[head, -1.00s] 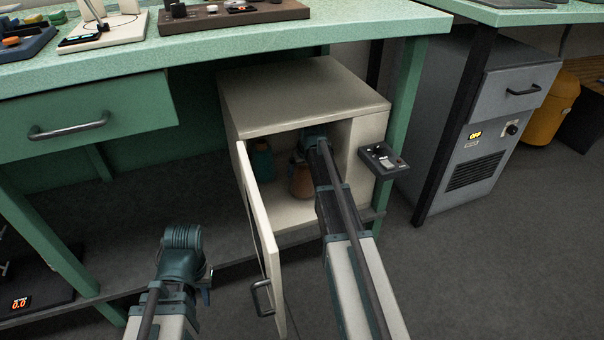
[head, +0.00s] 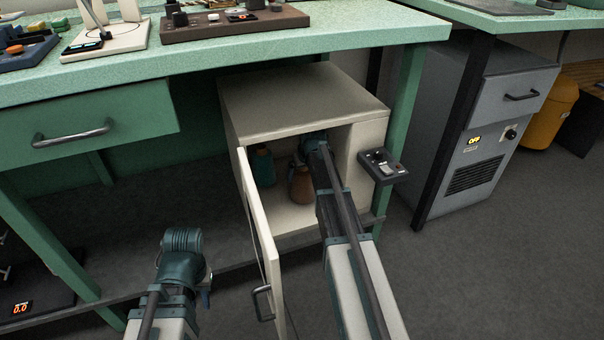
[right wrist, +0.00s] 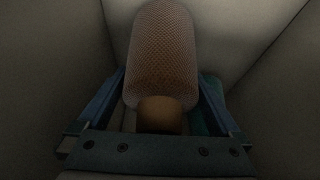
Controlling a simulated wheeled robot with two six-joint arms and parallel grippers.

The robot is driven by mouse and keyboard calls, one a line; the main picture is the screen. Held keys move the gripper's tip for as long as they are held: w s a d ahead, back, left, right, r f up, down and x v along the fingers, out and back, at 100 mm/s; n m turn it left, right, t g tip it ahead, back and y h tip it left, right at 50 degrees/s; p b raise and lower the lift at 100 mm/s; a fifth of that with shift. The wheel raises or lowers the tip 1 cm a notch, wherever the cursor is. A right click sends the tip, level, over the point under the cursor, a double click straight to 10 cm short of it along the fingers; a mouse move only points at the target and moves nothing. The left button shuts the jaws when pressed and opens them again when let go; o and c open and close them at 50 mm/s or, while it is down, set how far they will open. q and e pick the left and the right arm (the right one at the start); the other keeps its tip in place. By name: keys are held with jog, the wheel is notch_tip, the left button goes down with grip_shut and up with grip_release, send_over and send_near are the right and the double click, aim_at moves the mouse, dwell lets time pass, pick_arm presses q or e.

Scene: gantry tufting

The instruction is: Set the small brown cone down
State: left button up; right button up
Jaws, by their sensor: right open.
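The small brown cone (head: 301,187) stands inside the open cream cabinet (head: 300,95), on its floor. In the right wrist view the brown cone (right wrist: 162,60) shows a meshed, wound body above a plain tan lower end. My right gripper (right wrist: 162,85) is open, with one finger on each side of the cone; whether either finger touches it I cannot tell. In the head view my right forearm hides part of the cone and the jaws. My left gripper (head: 183,258) hangs outside, left of the cabinet door, and its fingers are mostly hidden.
A teal cone (head: 264,167) stands left of the brown one in the cabinet. The cabinet door (head: 262,235) hangs open between my arms. A small control box (head: 383,166) juts from the cabinet's right side. The green bench (head: 330,40) lies overhead.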

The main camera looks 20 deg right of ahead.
jog(key=s, duration=1.2)
jog(key=shift+a+b, duration=0.3)
jog(key=shift+a, duration=0.1)
